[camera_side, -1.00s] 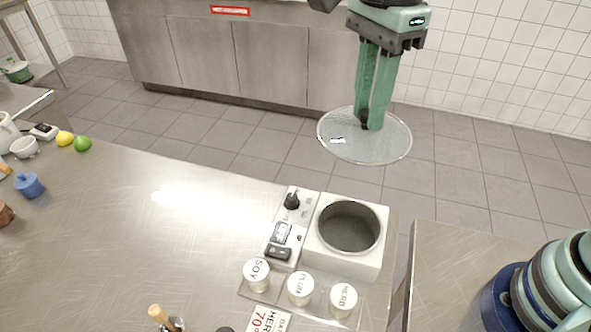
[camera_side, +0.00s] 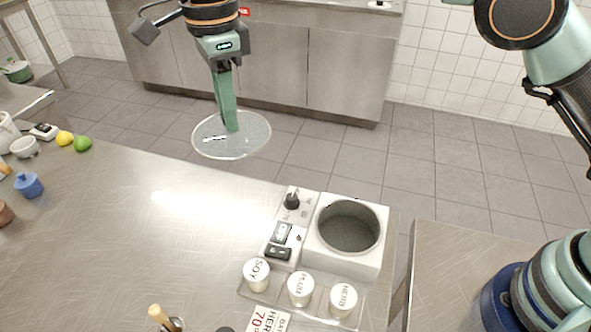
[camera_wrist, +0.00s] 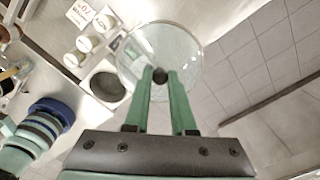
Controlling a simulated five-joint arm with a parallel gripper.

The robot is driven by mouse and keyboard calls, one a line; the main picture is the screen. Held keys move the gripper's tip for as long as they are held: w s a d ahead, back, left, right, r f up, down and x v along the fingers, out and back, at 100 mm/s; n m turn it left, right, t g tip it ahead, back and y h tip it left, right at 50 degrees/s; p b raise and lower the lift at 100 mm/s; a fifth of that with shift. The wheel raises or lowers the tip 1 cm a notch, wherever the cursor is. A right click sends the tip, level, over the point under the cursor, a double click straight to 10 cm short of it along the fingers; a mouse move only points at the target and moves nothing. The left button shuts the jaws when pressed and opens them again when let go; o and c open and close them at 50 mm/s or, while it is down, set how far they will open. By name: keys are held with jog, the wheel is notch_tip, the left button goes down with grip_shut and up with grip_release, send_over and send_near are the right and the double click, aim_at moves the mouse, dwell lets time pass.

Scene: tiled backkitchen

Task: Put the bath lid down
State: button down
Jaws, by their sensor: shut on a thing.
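The bath lid (camera_side: 250,132) is a clear round disc with a pale rim and a dark knob. My gripper (camera_side: 231,127) is shut on its knob and holds the lid in the air, near the back edge of the steel counter in the side view. In the wrist view the lid (camera_wrist: 182,42) hangs at the fingertips, and my gripper (camera_wrist: 160,76) closes on the dark knob. The bath (camera_side: 372,262) is a white square unit with an open round well, on the counter at the right. It also shows in the wrist view (camera_wrist: 88,79), partly behind the lid's edge.
A control panel with a black knob (camera_side: 292,200) adjoins the bath. Several labelled jars, one reading SOY (camera_side: 257,275), stand in front. A blue pot (camera_side: 29,185) and lemon (camera_side: 65,138) are at the left. The counter's middle (camera_side: 150,230) is bare.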

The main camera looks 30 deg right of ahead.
jog(key=shift+w+a+f, duration=0.3)
jog(key=shift+a+f, duration=0.1)
jog(key=shift+f, duration=0.5)
notch_tip(320, 180, down, 19)
jog(key=shift+f, duration=0.15)
jog(key=shift+f, duration=0.15)
jog(key=c, duration=0.8)
grip_release()
jog(key=shift+o, duration=0.2)
